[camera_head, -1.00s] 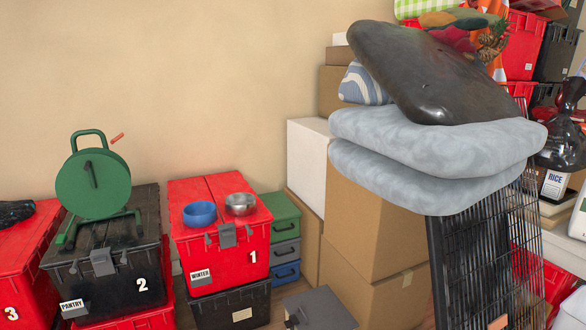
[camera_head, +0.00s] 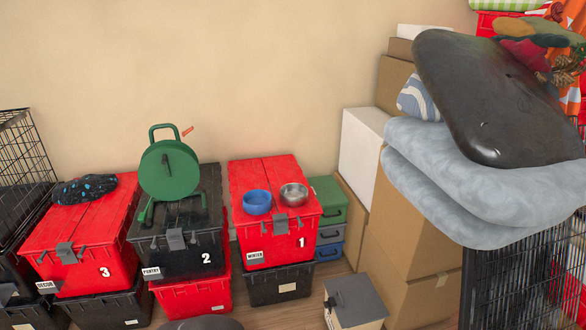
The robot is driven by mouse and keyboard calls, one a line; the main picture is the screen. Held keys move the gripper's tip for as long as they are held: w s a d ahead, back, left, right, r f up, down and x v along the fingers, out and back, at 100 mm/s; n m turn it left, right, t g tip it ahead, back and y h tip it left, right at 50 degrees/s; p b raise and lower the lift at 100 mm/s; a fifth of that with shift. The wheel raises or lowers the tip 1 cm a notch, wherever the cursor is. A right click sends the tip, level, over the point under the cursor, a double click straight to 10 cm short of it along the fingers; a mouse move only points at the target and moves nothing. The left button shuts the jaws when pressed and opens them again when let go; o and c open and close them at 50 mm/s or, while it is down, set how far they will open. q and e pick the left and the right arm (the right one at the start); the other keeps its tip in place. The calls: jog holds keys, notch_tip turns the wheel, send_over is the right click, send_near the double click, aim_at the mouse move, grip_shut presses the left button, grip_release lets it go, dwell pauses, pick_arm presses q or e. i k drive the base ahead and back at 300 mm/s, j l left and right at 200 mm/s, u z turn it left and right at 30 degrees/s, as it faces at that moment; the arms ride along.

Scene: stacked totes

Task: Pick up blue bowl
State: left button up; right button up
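The blue bowl (camera_head: 257,202) stands upright on the lid of the red tote marked 1 (camera_head: 262,172), near the lid's front left. A metal bowl (camera_head: 293,195) stands just to its right on the same lid. Neither of my grippers shows in the head view, so I cannot see whether they are open or shut.
A green cable reel (camera_head: 168,170) stands on the black tote marked 2 (camera_head: 205,215), left of the bowls. A red tote marked 3 (camera_head: 85,225) is farther left. Cardboard boxes (camera_head: 405,245) and grey cushions (camera_head: 465,190) on a wire crate rise at the right. A grey-lidded box (camera_head: 355,298) stands on the floor.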

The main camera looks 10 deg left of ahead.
aim_at(256, 201)
jog(key=i+j+u, duration=0.7)
jog(key=j, duration=0.1)
